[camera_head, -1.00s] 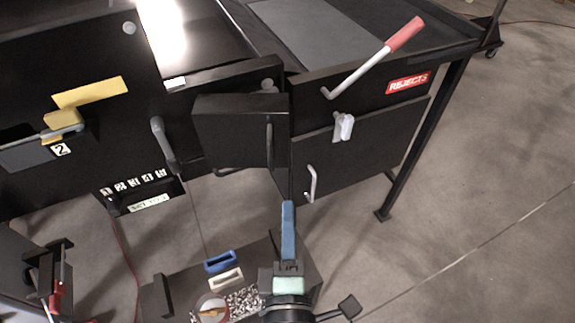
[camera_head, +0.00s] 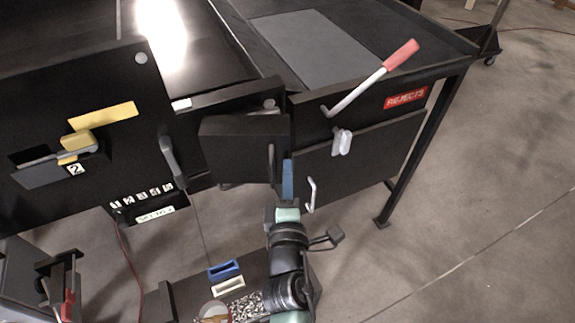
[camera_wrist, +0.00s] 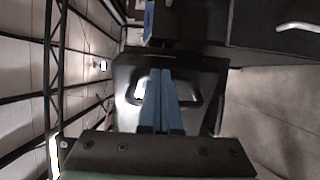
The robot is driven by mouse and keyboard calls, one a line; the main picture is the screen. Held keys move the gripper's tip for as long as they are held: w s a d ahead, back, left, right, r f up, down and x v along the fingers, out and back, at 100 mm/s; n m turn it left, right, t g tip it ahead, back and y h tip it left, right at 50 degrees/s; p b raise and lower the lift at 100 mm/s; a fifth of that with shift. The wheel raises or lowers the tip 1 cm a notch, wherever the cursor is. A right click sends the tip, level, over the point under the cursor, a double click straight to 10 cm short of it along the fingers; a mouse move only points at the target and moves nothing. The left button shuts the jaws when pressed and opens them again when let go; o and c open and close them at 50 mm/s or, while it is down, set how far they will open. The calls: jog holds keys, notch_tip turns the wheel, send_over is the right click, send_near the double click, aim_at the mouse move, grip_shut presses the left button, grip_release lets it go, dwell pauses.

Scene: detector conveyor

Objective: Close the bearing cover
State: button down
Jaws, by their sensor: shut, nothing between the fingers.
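The bearing cover (camera_head: 235,142) is a black box-like door with a grey vertical handle, standing swung out from the front of the conveyor. My gripper (camera_head: 287,164) is shut and empty, its blue fingers pointing up at the right edge of the cover, just right of the handle (camera_head: 271,160). In the wrist view, the shut blue fingers (camera_wrist: 160,75) overlap a dark panel with a light handle (camera_wrist: 187,92), probably the cover. I cannot tell whether the fingers touch it. The opening behind the cover is mostly hidden.
Right of the cover is a black reject bin door (camera_head: 365,155) with a grey latch (camera_head: 342,142) and handle (camera_head: 311,194). A red-gripped lever (camera_head: 400,54) is above. A yellow-handled panel (camera_head: 75,145) is left. A low tray with blue (camera_head: 224,270) and cream blocks is below.

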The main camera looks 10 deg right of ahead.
jog(key=shift+w+d, duration=0.1)
jog(key=shift+w, duration=0.3)
